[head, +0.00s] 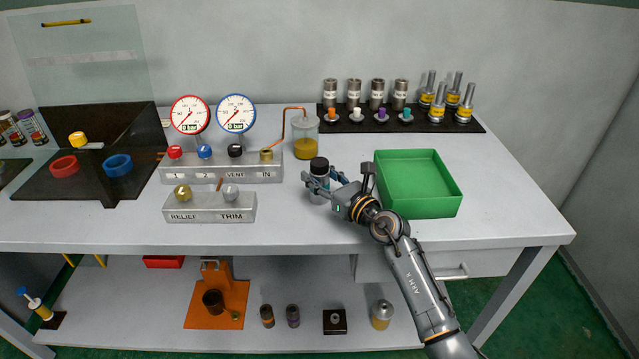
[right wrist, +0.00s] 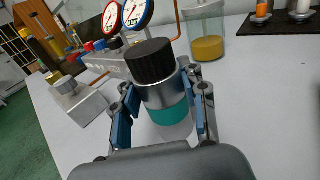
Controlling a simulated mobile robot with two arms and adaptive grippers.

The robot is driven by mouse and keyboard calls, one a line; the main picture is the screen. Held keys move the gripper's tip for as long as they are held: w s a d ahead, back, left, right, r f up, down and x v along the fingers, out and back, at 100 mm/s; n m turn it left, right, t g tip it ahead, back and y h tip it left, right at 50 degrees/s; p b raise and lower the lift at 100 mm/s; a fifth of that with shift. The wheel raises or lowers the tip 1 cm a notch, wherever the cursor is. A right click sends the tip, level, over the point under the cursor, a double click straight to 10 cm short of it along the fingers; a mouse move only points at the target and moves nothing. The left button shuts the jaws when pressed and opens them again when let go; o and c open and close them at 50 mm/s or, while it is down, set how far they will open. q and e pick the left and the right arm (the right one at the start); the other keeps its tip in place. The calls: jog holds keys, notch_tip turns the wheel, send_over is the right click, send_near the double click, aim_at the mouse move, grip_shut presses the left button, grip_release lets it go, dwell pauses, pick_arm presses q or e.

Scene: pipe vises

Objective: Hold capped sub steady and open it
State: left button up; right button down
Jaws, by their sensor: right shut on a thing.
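The capped sub (head: 319,180) is a short silver cylinder with a ribbed black cap (head: 319,164) on top. It is upright on the worktop, left of the green tray, though a small gap under it cannot be ruled out. In the right wrist view the sub (right wrist: 161,97) shows a teal band low on its body, and the black cap (right wrist: 149,61) sits on it. My right gripper (head: 320,184) is shut around the body below the cap, with a blue-padded finger on each side. My left gripper is not in view.
The empty green tray (head: 418,205) stands close to the right gripper. A jar of yellow fluid (head: 305,146) with a copper pipe is just behind the sub. The gauge manifold (head: 222,173) and relief/trim block (head: 210,212) are left. The right front worktop is clear.

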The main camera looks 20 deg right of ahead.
aim_at(319, 162)
jog(key=shift+r, duration=0.15)
jog(key=shift+r, duration=0.6)
notch_tip(319, 162, up, 3)
jog(key=shift+s+f+p, duration=0.1)
jog(key=shift+f+p, duration=0.05)
jog(key=shift+p, duration=0.6)
jog(key=s+a+r+p, duration=0.2)
jog(key=s+a+r, duration=0.2)
jog(key=s+r, duration=0.5)
jog(key=s, duration=0.4)
jog(key=shift+s, duration=0.15)
jog(key=c, duration=1.4)
grip_release()
grip_shut()
